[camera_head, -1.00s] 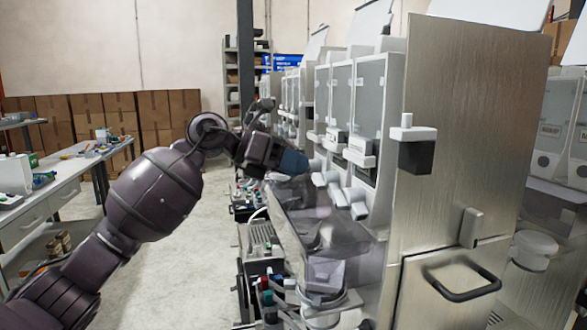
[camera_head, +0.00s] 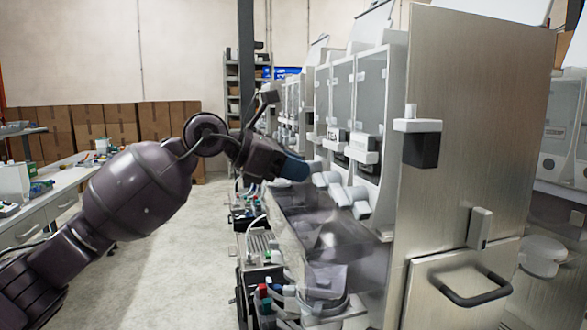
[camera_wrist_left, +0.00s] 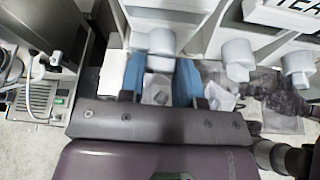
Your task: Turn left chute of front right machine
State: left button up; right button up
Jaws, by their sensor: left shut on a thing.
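The left gripper (camera_head: 297,167) has blue fingertips and is at the row of pale grey chutes on the dispenser machines. In the left wrist view the blue fingers (camera_wrist_left: 160,80) stand on both sides of a pale, rounded chute (camera_wrist_left: 161,42) and are shut on it. Two more chutes (camera_wrist_left: 237,58) and (camera_wrist_left: 298,66) hang to its right, apart from the fingers. In the head view the chutes nearest me (camera_head: 358,200) are in plain sight, while the held one is mostly hidden behind the gripper.
A tall steel side panel (camera_head: 465,130) with a handle (camera_head: 475,290) closes the near end of the row. Clear guards (camera_head: 325,235) and cluttered small equipment (camera_head: 265,295) lie below the chutes. A workbench (camera_head: 75,195) stands left; the floor aisle between is free.

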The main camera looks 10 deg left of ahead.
jog(key=shift+w+r, duration=0.2)
jog(key=shift+w, duration=0.05)
pick_arm(q)
jog(key=o, duration=0.8)
jog(key=shift+o, duration=0.6)
jog(key=v, duration=1.1)
jog(key=shift+b, duration=0.35)
pick_arm(e)
jog(key=shift+s+f, duration=0.2)
jog(key=shift+f, duration=0.35)
pick_arm(q)
jog(key=shift+d+r, duration=0.1)
pick_arm(e)
jog(key=shift+s, duration=0.1)
